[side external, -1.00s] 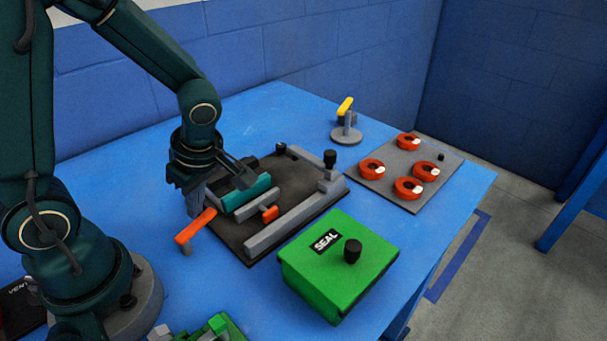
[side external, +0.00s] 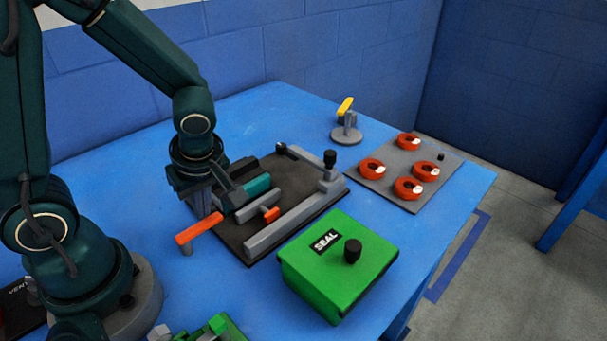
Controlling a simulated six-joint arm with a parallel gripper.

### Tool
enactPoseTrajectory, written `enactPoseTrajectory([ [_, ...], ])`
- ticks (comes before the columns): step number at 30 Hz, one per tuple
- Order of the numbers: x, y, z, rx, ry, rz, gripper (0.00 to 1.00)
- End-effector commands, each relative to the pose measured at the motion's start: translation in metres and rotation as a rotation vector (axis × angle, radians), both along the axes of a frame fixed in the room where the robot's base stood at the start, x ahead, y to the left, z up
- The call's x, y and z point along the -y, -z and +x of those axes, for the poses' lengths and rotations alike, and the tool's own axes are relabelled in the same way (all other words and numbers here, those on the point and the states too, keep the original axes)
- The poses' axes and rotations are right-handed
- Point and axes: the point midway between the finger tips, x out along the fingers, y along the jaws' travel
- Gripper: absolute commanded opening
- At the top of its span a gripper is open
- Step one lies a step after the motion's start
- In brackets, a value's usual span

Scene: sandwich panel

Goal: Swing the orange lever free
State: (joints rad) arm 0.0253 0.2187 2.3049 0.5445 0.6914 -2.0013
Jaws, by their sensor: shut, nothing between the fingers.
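The orange lever (side external: 199,228) is a flat bar at the left edge of a dark base plate (side external: 232,236), with a grey peg under its outer end. My gripper (side external: 224,208) is shut and empty, pointing down close to the lever's inner end. Whether it touches the lever I cannot tell. A teal block (side external: 257,186) lies on the plate just right of my gripper, partly hidden by it. A smaller orange tab (side external: 271,214) sits on a grey bar in the middle of the plate.
A green box (side external: 337,270) marked SEAL with a black knob stands in front. A grey panel (side external: 380,187) with several red rings lies to the right. A yellow-handled stand (side external: 346,128) is behind. Grey rails with a black knob (side external: 330,159) border the plate.

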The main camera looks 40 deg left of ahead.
Motion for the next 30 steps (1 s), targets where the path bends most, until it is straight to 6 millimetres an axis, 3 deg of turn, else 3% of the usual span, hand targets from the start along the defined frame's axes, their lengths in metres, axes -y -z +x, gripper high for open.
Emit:
enactPoseTrajectory([
  [16,-0.018,0.0,-0.007,0.0,-0.004,0.0,0.0],
  [26,-0.053,0.0,-0.008,0.0,-0.009,0.0,0.0],
  [30,-0.045,-0.019,-0.005,0.008,-0.001,0.004,0.0],
])
